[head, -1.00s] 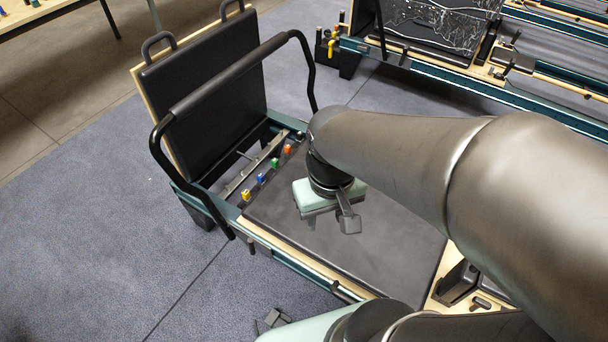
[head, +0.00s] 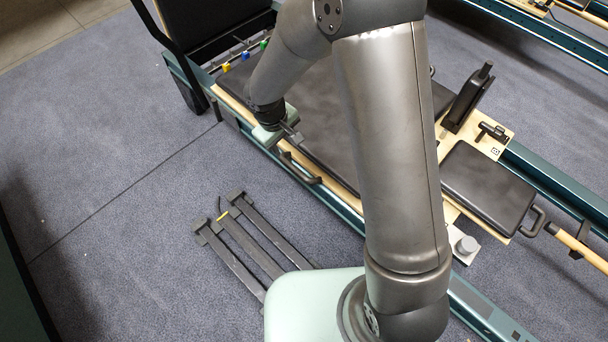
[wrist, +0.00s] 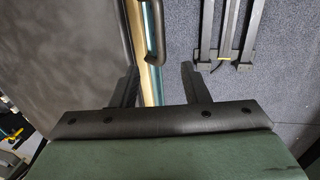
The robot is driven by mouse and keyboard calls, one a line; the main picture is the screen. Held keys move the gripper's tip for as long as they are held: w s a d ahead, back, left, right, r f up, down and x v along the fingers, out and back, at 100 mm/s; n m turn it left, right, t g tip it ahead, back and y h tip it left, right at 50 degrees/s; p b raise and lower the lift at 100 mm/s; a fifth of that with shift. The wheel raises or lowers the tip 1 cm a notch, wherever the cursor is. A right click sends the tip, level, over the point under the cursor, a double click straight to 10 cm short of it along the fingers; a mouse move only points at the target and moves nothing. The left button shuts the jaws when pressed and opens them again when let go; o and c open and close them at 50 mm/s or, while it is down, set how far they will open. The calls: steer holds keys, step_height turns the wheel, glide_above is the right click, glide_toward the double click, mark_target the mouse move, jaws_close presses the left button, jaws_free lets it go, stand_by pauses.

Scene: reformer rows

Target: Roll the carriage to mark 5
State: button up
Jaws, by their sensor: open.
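The carriage (head: 321,111) is a long dark pad with a light wooden edge, lying in the teal reformer frame. A black bar handle (head: 300,168) sits on its near side; in the wrist view the handle (wrist: 155,36) shows ahead of my fingertips, roughly in line with the gap. My gripper (wrist: 160,80) is open and empty, with one finger by the dark pad and the other over the floor side. In the head view my gripper (head: 290,133) is at the carriage's near edge, left of the handle. I cannot make out any numbered marks.
A headrest pad (head: 486,188) and an upright black shoulder block (head: 468,97) are at the right. Blue, yellow and green spring tabs (head: 245,56) show at the foot end. Dark rails (head: 243,240) lie on the carpet in front. My arm hides part of the carriage.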

mark_target(294, 168)
steer(key=f+b, duration=0.1)
steer(key=f, duration=0.4)
steer(key=w+d+f+b, duration=0.1)
steer(key=f, duration=0.4)
steer(key=w+d+f+b, duration=0.1)
steer(key=f+b, duration=0.1)
steer(key=f, duration=0.4)
steer(key=shift+w+d, duration=0.1)
steer(key=shift+d, duration=0.05)
jaws_close()
